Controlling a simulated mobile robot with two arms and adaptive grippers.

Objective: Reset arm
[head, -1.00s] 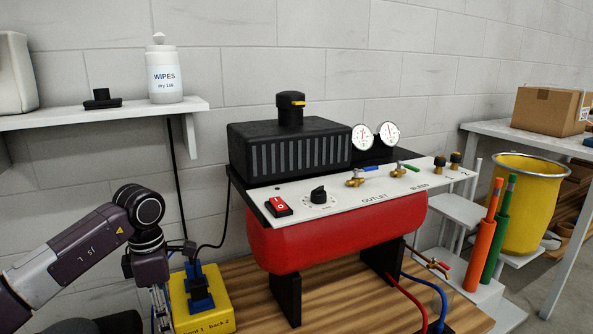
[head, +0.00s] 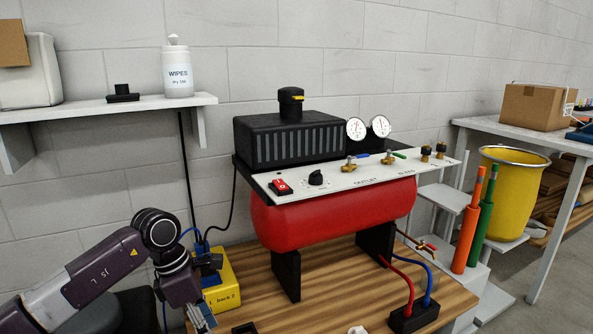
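My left arm comes in at the lower left of the head view. My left gripper (head: 201,318) points down in front of the yellow box (head: 228,287) on the wooden table, apart from the compressor. Its fingertips are low at the picture's edge, so I cannot tell whether it is open or shut. My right gripper is not in view. The compressor has a red tank (head: 330,215), a black housing (head: 290,140) and a white panel (head: 355,178) with a red switch (head: 280,187), a black knob (head: 316,178), valves and two gauges (head: 367,127).
The wooden table (head: 345,290) has free room in front of the tank. A black block (head: 414,316) with red and blue hoses sits at its right. A shelf (head: 105,108) holds a wipes bottle (head: 177,70). A yellow bin (head: 507,195) and orange and green tubes stand at right.

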